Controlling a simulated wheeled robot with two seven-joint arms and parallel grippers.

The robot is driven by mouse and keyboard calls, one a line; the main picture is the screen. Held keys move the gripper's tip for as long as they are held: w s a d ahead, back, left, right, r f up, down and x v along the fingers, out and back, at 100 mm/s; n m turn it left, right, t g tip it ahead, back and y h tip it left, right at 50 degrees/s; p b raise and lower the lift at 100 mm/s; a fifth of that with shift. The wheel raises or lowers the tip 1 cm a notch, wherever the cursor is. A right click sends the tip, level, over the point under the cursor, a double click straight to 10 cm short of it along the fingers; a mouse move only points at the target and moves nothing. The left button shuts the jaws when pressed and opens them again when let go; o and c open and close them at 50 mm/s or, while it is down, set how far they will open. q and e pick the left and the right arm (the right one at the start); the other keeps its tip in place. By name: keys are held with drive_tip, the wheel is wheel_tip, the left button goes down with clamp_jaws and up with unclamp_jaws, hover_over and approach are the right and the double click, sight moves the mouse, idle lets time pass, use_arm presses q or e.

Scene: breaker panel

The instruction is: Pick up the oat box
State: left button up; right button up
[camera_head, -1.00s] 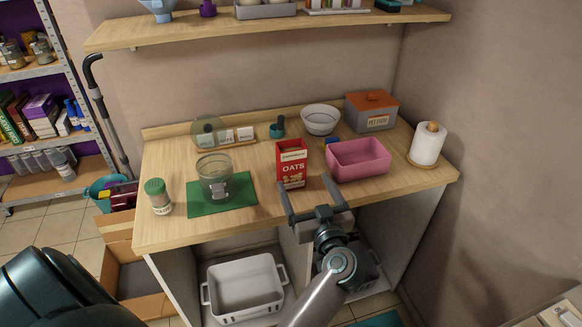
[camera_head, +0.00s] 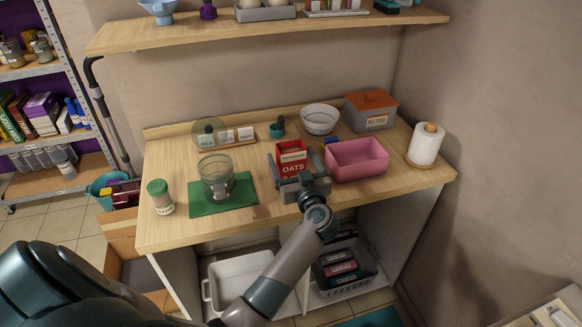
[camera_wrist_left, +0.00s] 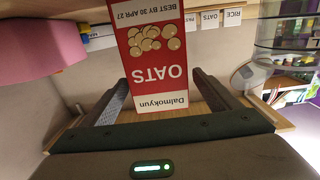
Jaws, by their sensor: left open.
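The red and white oat box (camera_head: 291,157) stands upright on the wooden counter, left of the pink bin. My left gripper (camera_head: 296,172) is open in front of it, with one finger at each side of the box. In the left wrist view the oat box (camera_wrist_left: 158,62) shows upside down between the two open fingers (camera_wrist_left: 160,100), with a gap visible at either side. The box's lower front is hidden behind the gripper in the head view. My right gripper does not show.
A pink bin (camera_head: 357,159) stands close to the right of the box. A glass jar (camera_head: 216,172) on a green mat (camera_head: 222,206) and a green-lidded shaker (camera_head: 160,196) stand left. A paper towel roll (camera_head: 427,144) is far right. A shelf (camera_head: 270,27) hangs above.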

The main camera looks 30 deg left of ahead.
sight(287, 149)
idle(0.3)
use_arm(q)
drive_tip(key=shift+p+x, duration=0.65)
drive_tip(key=shift+x, duration=1.95)
drive_tip(key=shift+f, duration=0.15)
drive_tip(key=c, duration=1.3)
